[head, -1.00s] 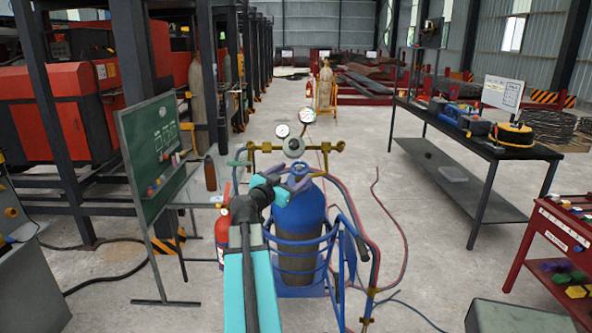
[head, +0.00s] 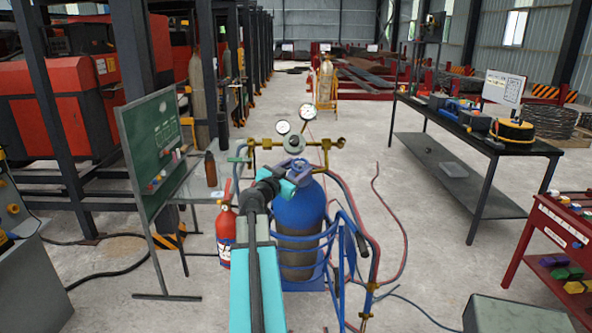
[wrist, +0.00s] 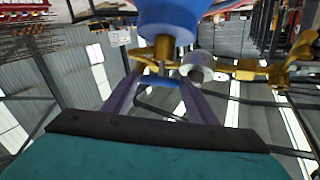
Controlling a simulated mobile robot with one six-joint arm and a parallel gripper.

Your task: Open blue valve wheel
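The blue valve wheel (head: 296,165) sits on top of the blue gas cylinder (head: 299,212), which stands in a blue frame. My gripper (head: 290,173) is at the wheel, its fingers spread around it. In the wrist view the wheel (wrist: 159,80) shows nearly edge-on as a blue bar between the fingertips of my gripper (wrist: 160,86), filling most of the gap. Whether the fingers press on its rim I cannot tell. The cylinder's rounded top (wrist: 165,18) is in the upper part of the wrist view. The gripper partly hides the wheel in the head view.
A brass regulator with two gauges (head: 306,112) stands just behind the wheel. Hoses (head: 372,230) hang right of the cylinder. A fire extinguisher (head: 226,236) and a green board (head: 152,150) are on the left. A black workbench (head: 470,140) is at right.

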